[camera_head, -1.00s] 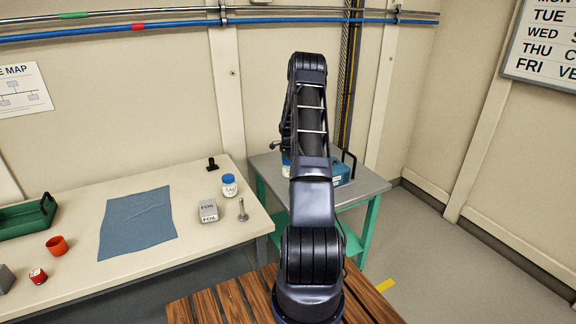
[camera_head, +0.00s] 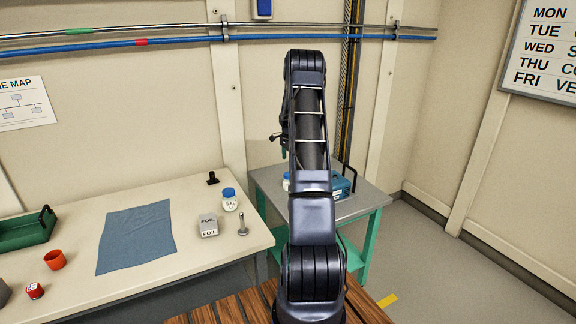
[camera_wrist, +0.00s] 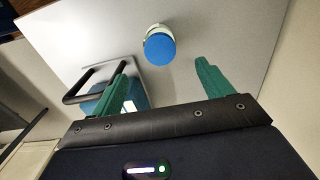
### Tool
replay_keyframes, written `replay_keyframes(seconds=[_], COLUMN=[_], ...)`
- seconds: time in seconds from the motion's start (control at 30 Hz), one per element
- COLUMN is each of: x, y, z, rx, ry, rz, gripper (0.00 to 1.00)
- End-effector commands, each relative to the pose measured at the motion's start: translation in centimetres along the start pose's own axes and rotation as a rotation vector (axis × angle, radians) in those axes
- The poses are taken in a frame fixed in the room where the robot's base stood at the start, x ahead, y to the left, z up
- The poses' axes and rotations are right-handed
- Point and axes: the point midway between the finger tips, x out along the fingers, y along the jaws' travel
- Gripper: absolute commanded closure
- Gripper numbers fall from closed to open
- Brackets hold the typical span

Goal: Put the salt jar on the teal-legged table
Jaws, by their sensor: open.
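A white jar with a blue lid (camera_head: 229,204) stands on the left bench; its label reads about "SAL". A second blue-lidded white jar (camera_head: 286,182) stands on the teal-legged table (camera_head: 352,208), partly behind my arm. The wrist view shows this second jar (camera_wrist: 159,48) upright on the grey tabletop (camera_wrist: 235,35); its label cannot be read. My gripper (camera_wrist: 162,68) is open and empty, its green fingers spread either side below the jar in the picture. The jar is apart from both fingers. In the head view my arm mostly hides the gripper.
A blue box with a black handle (camera_head: 341,186) stands on the teal-legged table near the jar. The bench holds a foil box (camera_head: 208,226), a metal post (camera_head: 243,225), a blue cloth (camera_head: 136,238), an orange cup (camera_head: 55,260) and a green tray (camera_head: 25,230).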

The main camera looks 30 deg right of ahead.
Motion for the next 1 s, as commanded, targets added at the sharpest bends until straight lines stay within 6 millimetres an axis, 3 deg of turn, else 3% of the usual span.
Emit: replay_keyframes(seconds=[0.17,0.47,0.7,1.0], x=[-2.3,-11.9,-18.8,-25.5], y=[0.4,4.1,8.8,16.0], z=[1.1,7.2,12.4,18.4], rx=[-0.036,-0.251,-0.437,-0.668], ry=[0.006,0.04,0.072,0.115], rz=[-0.009,-0.053,-0.09,-0.135], gripper=[0.21,0.21,0.21,0.21])
